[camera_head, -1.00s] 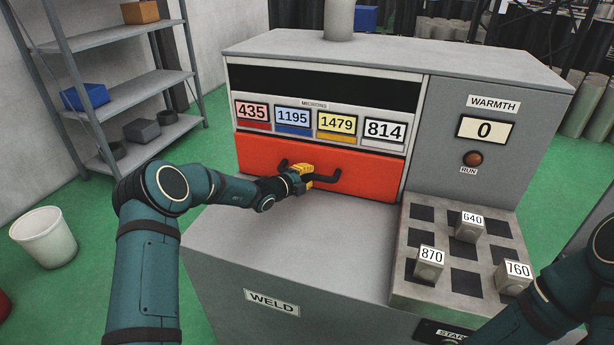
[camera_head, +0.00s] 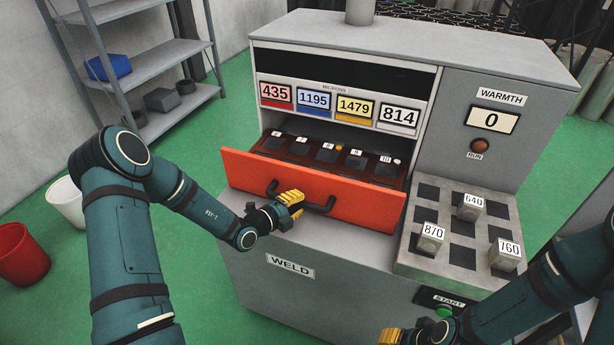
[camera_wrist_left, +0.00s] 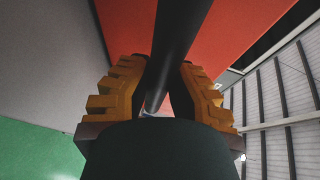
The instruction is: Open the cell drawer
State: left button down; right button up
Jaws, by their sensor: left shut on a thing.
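The orange-red cell drawer (camera_head: 345,200) is pulled part way out of the grey machine. Its dark tray (camera_head: 300,150) shows several numbered cells and small coloured pieces. My left gripper (camera_head: 291,203) is shut on the black drawer handle (camera_head: 322,209), near the handle's left part. In the left wrist view the handle bar (camera_wrist_left: 180,45) runs between the yellow fingers (camera_wrist_left: 160,90), with the red drawer front behind it. My right gripper (camera_head: 390,336) shows only as a yellow piece at the bottom edge, mostly cut off.
The machine's front ledge (camera_head: 255,245) lies below the drawer. To the right, a checkered block (camera_head: 440,255) carries cubes marked 640, 870 and 760. A START button (camera_head: 445,312) sits below it. A shelf and two bins stand at left.

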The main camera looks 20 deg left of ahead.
pick_arm(q)
jog(key=s+p, duration=0.1)
jog(key=s, duration=0.4)
jog(key=shift+s+p, duration=0.3)
jog(key=shift+s, duration=0.1)
jog(key=shift+f, duration=0.1)
jog(key=c, duration=0.8)
grip_release()
jog(key=shift+c, duration=0.2)
jog(key=v, duration=1.2)
